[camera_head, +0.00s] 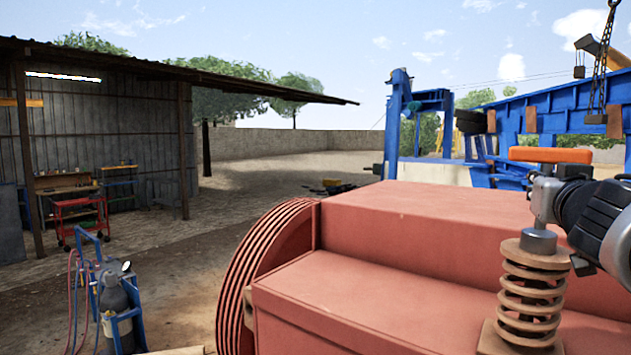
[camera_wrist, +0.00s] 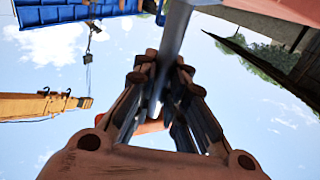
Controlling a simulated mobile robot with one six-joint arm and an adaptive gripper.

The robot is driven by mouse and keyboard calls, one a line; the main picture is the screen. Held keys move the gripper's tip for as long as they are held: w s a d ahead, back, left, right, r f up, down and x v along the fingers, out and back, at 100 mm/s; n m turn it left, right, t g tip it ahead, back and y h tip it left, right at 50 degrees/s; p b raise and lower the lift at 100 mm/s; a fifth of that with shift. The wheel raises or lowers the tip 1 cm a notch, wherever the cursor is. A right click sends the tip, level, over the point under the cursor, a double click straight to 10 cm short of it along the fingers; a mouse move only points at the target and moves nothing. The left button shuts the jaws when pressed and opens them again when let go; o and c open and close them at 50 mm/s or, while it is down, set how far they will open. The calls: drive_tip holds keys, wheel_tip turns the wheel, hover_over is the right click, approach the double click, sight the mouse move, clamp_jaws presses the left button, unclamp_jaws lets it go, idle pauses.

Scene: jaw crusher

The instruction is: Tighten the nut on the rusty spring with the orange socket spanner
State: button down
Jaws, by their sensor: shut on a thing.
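The rusty spring (camera_head: 530,295) stands upright at the lower right of the head view, on a brownish base beside the red machine body. The orange socket spanner has its orange handle (camera_head: 550,155) lying level above the spring. Its grey lower end (camera_head: 538,240) is at the spring's top. The nut is hidden, so I cannot tell how far the socket sits over it. My gripper (camera_head: 546,200) reaches in from the right and is shut on the spanner's shaft below the handle. In the wrist view, my gripper (camera_wrist: 160,68) closes around the grey shaft (camera_wrist: 174,30); the orange handle (camera_wrist: 152,125) shows partly behind the fingers.
The red crusher body (camera_head: 400,230) with its grooved wheel (camera_head: 265,275) fills the middle, close to the spring. Blue steelwork (camera_head: 560,115) and a hanging chain (camera_head: 602,60) stand behind. A gas-bottle cart (camera_head: 112,300) and red trolley (camera_head: 78,215) are at left, with open ground between.

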drive_tip(key=shift+s+r+m+g+h+b, duration=0.1)
drive_tip(key=shift+r+m+g+h+b, duration=0.15)
drive_tip(key=shift+m+g+h+b, duration=0.55)
drive_tip(key=shift+f+m+g+h+b, duration=0.1)
drive_tip(key=shift+m+g+h+b, duration=0.9)
drive_tip(key=shift+b, duration=2.05)
drive_tip(key=shift+m+g+h+b, duration=0.5)
drive_tip(key=shift+m+h+b, duration=0.1)
drive_tip(key=shift+h+b, duration=0.6)
drive_tip(key=shift+m+g+h, duration=0.3)
drive_tip(key=shift+g, duration=0.1)
drive_tip(key=shift+m+g+h+b, duration=0.4)
drive_tip(key=shift+m+g+h, duration=0.1)
drive_tip(key=shift+m+g, duration=0.15)
drive_tip(key=shift+m+g+h, duration=0.4)
drive_tip(key=shift+m+g, duration=0.05)
drive_tip(key=shift+g, duration=0.3)
drive_tip(key=shift+m+g+h+p, duration=0.9)
drive_tip(key=shift+m+g, duration=0.5)
drive_tip(key=shift+g, duration=0.7)
drive_tip(key=shift+n+t+b, duration=0.3)
drive_tip(key=shift+t+b, duration=0.2)
